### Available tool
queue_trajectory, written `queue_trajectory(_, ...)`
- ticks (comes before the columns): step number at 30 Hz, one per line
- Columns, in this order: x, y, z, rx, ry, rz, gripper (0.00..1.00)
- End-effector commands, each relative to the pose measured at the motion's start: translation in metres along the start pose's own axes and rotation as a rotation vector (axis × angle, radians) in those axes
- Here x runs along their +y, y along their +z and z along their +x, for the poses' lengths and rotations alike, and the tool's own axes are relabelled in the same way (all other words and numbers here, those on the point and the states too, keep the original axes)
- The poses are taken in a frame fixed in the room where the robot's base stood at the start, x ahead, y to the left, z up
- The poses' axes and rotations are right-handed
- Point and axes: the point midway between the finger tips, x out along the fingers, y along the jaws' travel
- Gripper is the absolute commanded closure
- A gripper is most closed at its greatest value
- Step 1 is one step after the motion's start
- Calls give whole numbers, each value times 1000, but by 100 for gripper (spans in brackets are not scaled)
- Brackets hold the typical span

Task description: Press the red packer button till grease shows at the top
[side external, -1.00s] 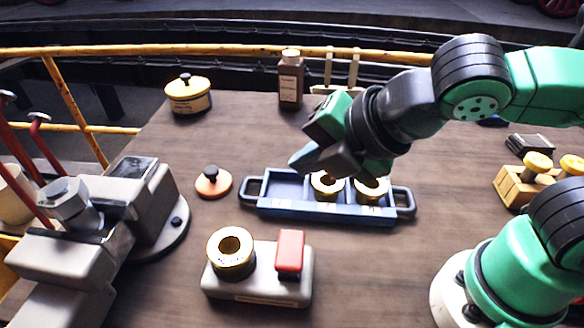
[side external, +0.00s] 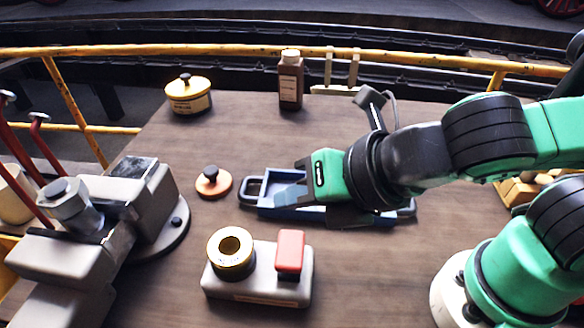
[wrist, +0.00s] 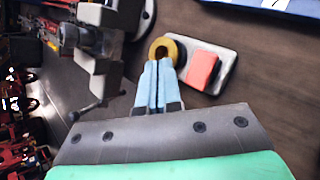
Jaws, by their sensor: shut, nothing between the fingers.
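The packer has a grey base (side external: 256,288) near the front of the table. Its red button (side external: 290,248) stands on the right, and a brass ring (side external: 247,261) on a dark seat stands on the left. The ring's hole looks dark; I see no grease at its top. My gripper (side external: 274,197) is shut and empty, over the blue tray and behind the packer, apart from the button. In the wrist view the closed fingertips (wrist: 158,62) overlap the ring's near edge (wrist: 178,50), with the red button (wrist: 201,71) to their right.
The blue tray (side external: 252,190) is mostly hidden under my gripper. An orange disc with a black knob (side external: 213,183) lies left of it. A grey vise-like fixture (side external: 110,215) stands at the left. A yellow tin (side external: 188,97) and brown bottle (side external: 290,80) stand at the back.

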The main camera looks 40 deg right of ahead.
Motion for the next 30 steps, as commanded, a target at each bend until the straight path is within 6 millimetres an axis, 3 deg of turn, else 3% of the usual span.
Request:
queue_trajectory(12,-24,-25,35,0,0,1,100)
queue_trajectory(30,-31,-31,43,0,0,1,100)
